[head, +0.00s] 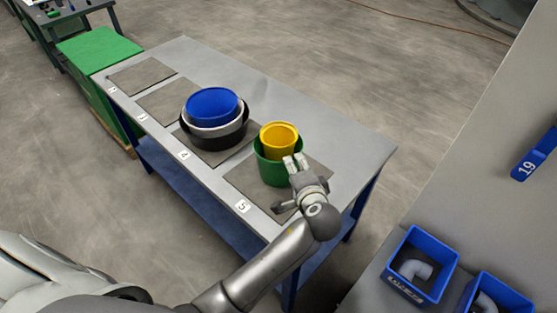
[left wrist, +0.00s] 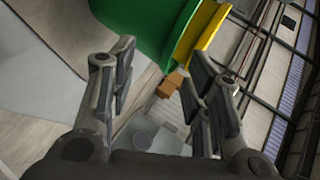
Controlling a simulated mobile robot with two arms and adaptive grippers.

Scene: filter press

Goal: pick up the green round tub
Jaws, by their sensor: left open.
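The green round tub (head: 268,174) stands on the grey mat at place 5, near the right end of the table. A yellow tub (head: 280,134) sits inside it and rises above its rim. My left gripper (head: 295,161) is at the tub's near right side in the head view and hides part of it. In the left wrist view the gripper (left wrist: 160,85) is open and empty between its fingers. The green tub (left wrist: 148,22) and yellow tub (left wrist: 208,28) show beyond the fingertips at the top. Contact with the rim cannot be told.
A blue tub (head: 212,104) sits nested in white and black tubs (head: 228,139) on the mat to the left. Two further mats are bare. Blue bins (head: 418,263) with grey pipe pieces stand at the lower right. A green-topped box (head: 92,48) stands beyond the table's far left end.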

